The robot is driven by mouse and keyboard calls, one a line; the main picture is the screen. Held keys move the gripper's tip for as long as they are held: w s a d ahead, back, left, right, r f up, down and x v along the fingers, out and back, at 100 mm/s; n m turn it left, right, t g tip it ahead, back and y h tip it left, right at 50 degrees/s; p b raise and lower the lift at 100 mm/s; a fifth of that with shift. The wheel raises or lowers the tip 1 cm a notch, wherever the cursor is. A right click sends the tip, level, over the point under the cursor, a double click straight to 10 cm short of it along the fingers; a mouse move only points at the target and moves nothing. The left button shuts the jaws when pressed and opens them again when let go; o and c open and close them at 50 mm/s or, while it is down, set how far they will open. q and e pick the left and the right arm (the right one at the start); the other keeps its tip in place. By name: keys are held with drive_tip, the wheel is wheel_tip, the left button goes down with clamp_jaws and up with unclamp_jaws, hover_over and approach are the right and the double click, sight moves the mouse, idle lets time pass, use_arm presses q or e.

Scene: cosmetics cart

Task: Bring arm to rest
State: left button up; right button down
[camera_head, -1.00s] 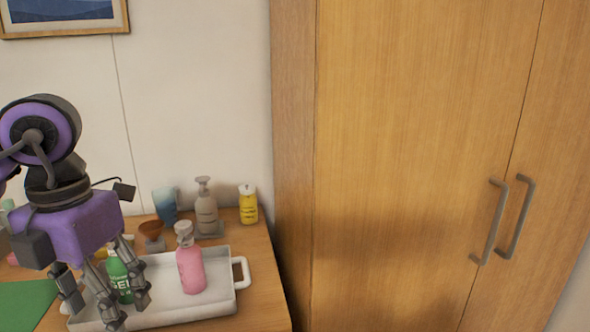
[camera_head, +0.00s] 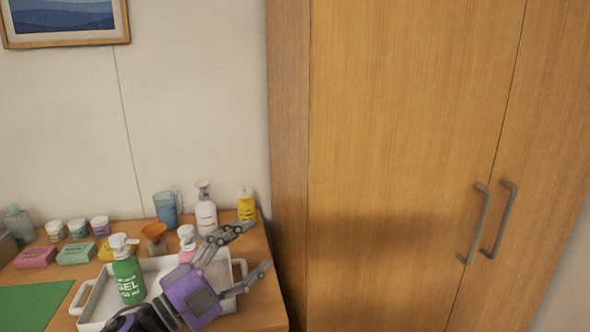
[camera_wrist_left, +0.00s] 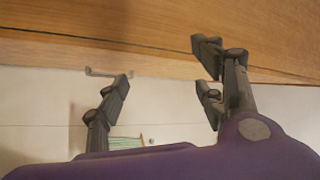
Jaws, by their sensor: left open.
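My left gripper (camera_head: 248,256) is purple with grey fingers. In the head view it is over the right end of the white tray (camera_head: 89,311), its fingers spread and pointing up and right. It is open and holds nothing. A green gel bottle (camera_head: 128,278) with a white pump stands in the tray. A pink bottle (camera_head: 187,238) stands there too, mostly hidden behind the gripper. My right gripper is not in view.
A white pump bottle (camera_head: 206,216), a yellow bottle (camera_head: 246,206), a blue cup (camera_head: 166,208) and an orange-brown cup (camera_head: 154,233) stand behind the tray. Soap boxes and small jars are at left, near a green mat (camera_head: 30,307). A tall wooden cabinet (camera_head: 400,160) borders the table's right side.

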use_arm(q)
drive_tip(key=s+a+f+n+y+p, duration=0.1)
drive_tip(key=s+a+f+n+y, duration=0.3)
drive_tip(key=f, duration=0.5)
drive_tip(key=s+a+f+n+y, duration=0.2)
drive_tip(key=f+n+y, duration=0.3)
drive_tip(key=f, duration=0.4)
drive_tip(key=s+a+f+n+y+p, duration=0.1)
drive_tip(key=s+a+f+n+y, duration=0.3)
drive_tip(key=f, duration=0.6)
drive_tip(key=s+f+n+g, duration=0.2)
drive_tip(key=s+f, duration=0.3)
drive_tip(key=s, duration=0.3)
drive_tip(key=s+f+n+g+y+p, duration=0.1)
drive_tip(key=s+f+n+g, duration=0.1)
drive_tip(key=s+f, duration=0.3)
drive_tip(key=s+f+n+g, duration=0.1)
drive_tip(key=s+f+n, duration=0.3)
drive_tip(key=s, duration=0.8)
drive_tip(key=shift+s+a+f+n+g+y, duration=0.3)
drive_tip(key=shift+f+g+y, duration=0.1)
drive_tip(key=shift+f, duration=0.15)
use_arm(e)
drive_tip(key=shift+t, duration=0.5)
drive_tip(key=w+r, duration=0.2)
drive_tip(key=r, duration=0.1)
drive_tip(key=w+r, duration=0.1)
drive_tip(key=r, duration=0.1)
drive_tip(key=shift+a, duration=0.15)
